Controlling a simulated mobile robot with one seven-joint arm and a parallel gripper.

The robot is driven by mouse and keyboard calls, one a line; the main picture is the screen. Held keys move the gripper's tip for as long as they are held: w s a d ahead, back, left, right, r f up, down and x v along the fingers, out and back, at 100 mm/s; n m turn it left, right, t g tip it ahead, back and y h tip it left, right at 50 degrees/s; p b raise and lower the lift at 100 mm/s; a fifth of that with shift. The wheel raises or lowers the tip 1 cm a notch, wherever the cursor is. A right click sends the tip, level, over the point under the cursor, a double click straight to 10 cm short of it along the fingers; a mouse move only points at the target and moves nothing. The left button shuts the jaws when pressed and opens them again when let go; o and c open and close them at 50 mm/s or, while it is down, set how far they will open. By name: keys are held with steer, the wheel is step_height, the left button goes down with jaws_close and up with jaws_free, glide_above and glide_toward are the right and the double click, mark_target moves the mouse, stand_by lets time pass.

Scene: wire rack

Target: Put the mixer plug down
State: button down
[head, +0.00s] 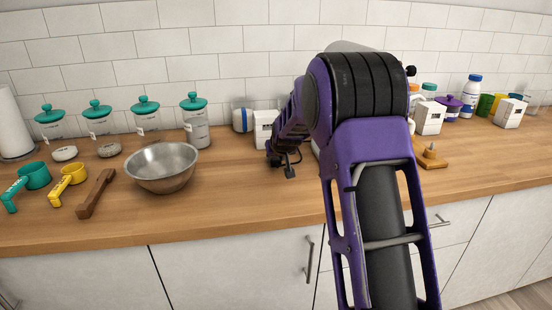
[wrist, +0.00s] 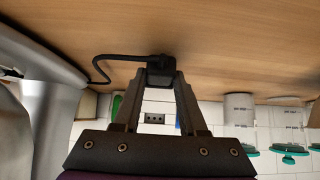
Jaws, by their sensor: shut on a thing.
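My gripper (wrist: 161,80) is shut on the black mixer plug (wrist: 160,66), which sits between the fingertips in the wrist view. A black cable (wrist: 100,65) loops from the plug to the left, toward a pale grey rounded body (wrist: 48,95), apparently the mixer. In the head view the dark gripper tip (head: 289,170) is low over the wooden counter, right of the metal bowl. The plug is hard to make out there, and my arm hides most of the mixer. I cannot tell whether the plug touches the counter (wrist: 220,40).
A metal bowl (head: 161,168) stands left of my gripper. A white box (head: 264,128) stands behind the gripper near the wall. Teal-lidded jars (head: 196,125) line the back left. A wooden board with a knob (head: 431,158) lies right of my arm. The front counter strip between looks clear.

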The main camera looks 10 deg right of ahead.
steer(key=shift+f+b, duration=0.6)
steer(key=shift+c, duration=2.3)
jaws_free()
steer(key=shift+r, duration=0.15)
steer(key=shift+r+p, duration=0.3)
steer(key=shift+p, duration=0.15)
steer(key=p+v, duration=0.1)
steer(key=v, duration=1.1)
steer(key=shift+r, duration=0.15)
steer(key=shift+r, duration=0.1)
